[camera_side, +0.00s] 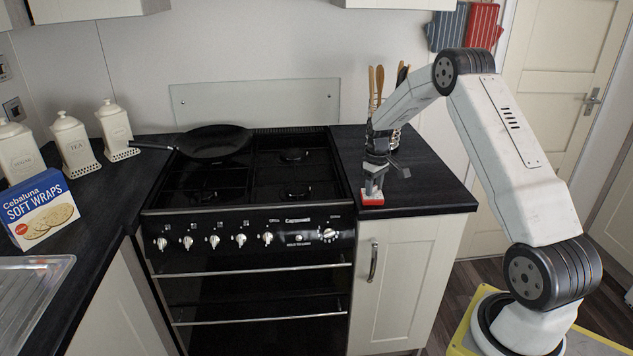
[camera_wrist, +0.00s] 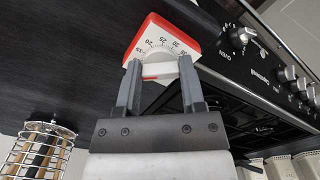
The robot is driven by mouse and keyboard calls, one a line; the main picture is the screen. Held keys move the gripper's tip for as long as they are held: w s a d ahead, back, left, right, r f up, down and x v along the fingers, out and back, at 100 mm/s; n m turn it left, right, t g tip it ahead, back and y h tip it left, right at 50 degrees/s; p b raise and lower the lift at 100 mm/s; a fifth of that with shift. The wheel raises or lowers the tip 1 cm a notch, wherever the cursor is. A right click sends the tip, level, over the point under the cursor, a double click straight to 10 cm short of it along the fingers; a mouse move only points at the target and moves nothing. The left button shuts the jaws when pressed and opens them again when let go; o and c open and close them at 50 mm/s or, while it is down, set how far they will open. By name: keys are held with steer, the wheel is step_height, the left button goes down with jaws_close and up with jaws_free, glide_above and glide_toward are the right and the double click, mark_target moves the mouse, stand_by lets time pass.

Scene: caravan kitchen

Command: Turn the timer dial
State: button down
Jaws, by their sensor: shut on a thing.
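The timer is a small red and white block with a numbered dial face. In the side view the timer (camera_side: 372,199) sits on the dark worktop right of the cooker, near the front edge. In the wrist view the timer (camera_wrist: 186,31) shows numbers around a white dial bar (camera_wrist: 160,69). My gripper (camera_side: 373,186) points down onto the timer from above. In the wrist view my gripper (camera_wrist: 158,72) has its two fingers on either side of the dial bar, shut on it. Part of the dial face is hidden behind the bar and fingers.
A black cooker (camera_side: 250,235) with knobs stands left of the timer. A frying pan (camera_side: 213,143) rests on its hob. A wire utensil holder (camera_wrist: 38,150) stands behind my gripper on the same worktop. A wraps box (camera_side: 41,210) and white canisters (camera_side: 74,143) are far left.

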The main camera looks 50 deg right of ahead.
mark_target(374, 188)
steer(key=shift+c, duration=0.9)
jaws_free()
steer(key=shift+r, duration=3.9)
steer(key=s+a+n+t, duration=0.1)
steer(key=s+a, duration=0.3)
steer(key=a, duration=0.8)
steer(key=s+a+t, duration=0.1)
steer(key=s+a, duration=0.2)
steer(key=a, duration=0.9)
steer(key=s+a, duration=0.7)
steer(key=s, duration=0.1)
steer(key=shift+f+t, duration=0.3)
steer(key=shift+f, duration=0.15)
